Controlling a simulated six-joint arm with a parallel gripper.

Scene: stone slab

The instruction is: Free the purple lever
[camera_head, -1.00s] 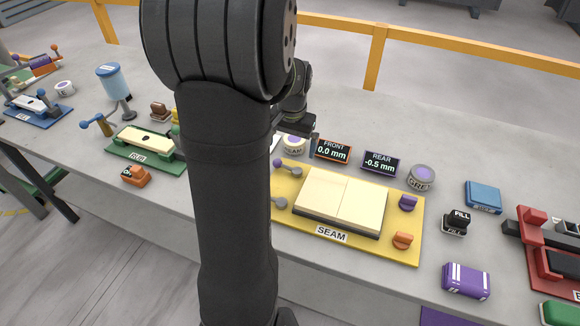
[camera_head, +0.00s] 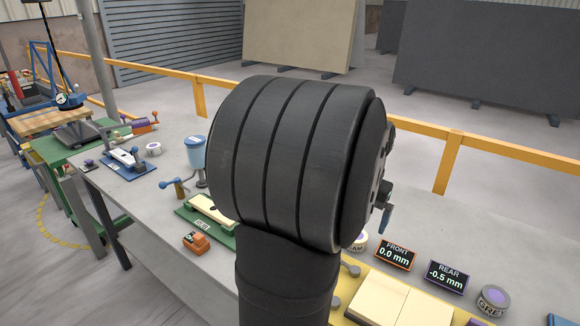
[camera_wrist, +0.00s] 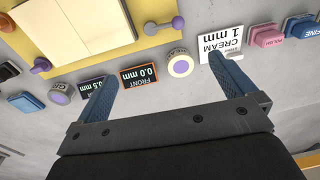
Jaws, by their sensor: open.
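Pale slabs (camera_wrist: 65,25) lie on that board. My gripper (camera_wrist: 160,67) is open and empty. In the head view only one blue fingertip shows past my arm.
The REAR display (camera_head: 446,276) and another tin (camera_head: 493,299) stand farther right in the head view.

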